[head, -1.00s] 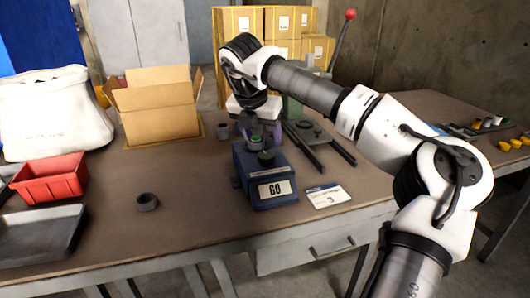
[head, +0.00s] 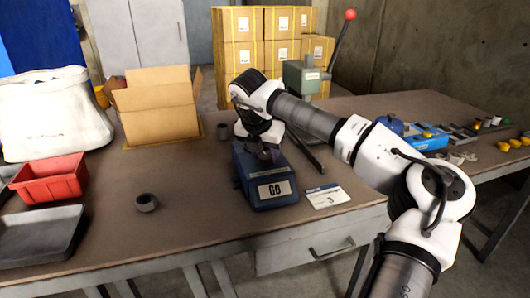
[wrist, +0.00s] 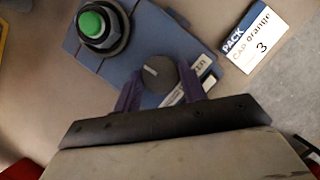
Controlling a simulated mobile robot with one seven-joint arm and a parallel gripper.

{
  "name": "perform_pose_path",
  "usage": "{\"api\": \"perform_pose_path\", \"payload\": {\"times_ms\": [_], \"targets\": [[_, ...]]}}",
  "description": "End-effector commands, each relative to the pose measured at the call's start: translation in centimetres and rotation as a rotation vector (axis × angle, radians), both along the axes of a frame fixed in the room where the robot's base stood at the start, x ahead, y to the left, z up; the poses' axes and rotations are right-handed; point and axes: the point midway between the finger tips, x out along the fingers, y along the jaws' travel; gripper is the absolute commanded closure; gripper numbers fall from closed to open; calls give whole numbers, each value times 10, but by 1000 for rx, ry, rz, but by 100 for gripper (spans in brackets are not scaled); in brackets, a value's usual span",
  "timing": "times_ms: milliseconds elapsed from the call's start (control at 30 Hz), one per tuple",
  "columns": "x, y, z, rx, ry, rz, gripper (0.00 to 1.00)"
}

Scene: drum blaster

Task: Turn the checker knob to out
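The checker (head: 247,176) is a blue box with a sign reading GO, on the table near its front edge. White label strips lie beside the knob, partly covered by the right finger. In the head view my wrist hides the knob and fingers.
A card reading "CAP orange 3" (head: 327,196) lies right of the checker. A dark ring (head: 146,202), red bin (head: 50,179) and open carton (head: 157,105) are to the left. A lever press (head: 303,78) stands behind. The table between ring and checker is clear.

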Motion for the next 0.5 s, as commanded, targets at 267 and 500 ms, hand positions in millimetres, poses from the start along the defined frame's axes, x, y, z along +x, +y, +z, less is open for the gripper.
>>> {"api": "perform_pose_path", "payload": {"times_ms": [267,500], "targets": [[0,0,0,1,0,4,82],[0,-1,0,0,-1,62,82]]}}
